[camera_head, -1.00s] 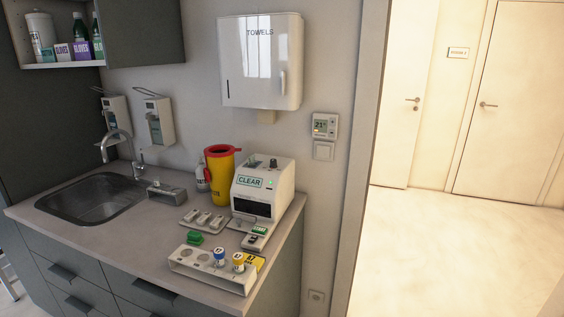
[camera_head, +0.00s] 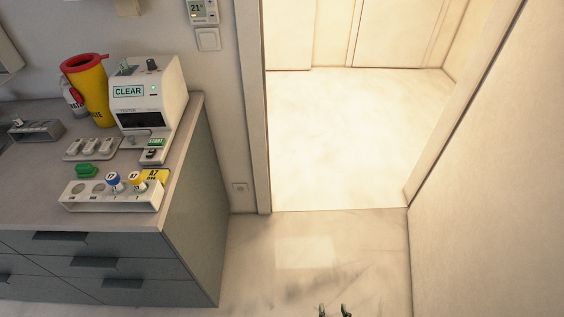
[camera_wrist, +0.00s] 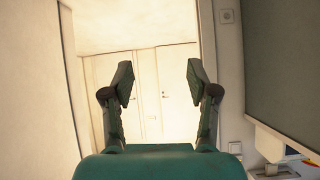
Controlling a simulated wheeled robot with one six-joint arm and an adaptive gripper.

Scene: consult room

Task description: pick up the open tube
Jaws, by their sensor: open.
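In the head view, a white rack (camera_head: 105,202) stands on the counter's front right part. It holds a tube with a blue cap (camera_head: 113,179) and one with a yellow cap (camera_head: 135,180); its left holes look empty. A green object (camera_head: 87,170), perhaps a cap, lies behind the rack. I cannot make out a tube that is clearly open. My gripper's fingertips (camera_head: 334,311) just show at the bottom edge, well right of the counter and apart from everything. In the wrist view my gripper (camera_wrist: 160,82) is open and empty, facing the doorway.
The white CLEAR machine (camera_head: 158,95), a yellow bin with red lid (camera_head: 94,95), a small grey tray (camera_head: 72,156) and a yellow card (camera_head: 156,175) stand around the rack. The cabinet side (camera_head: 195,200) bounds the counter. The floor right of it is clear up to a wall.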

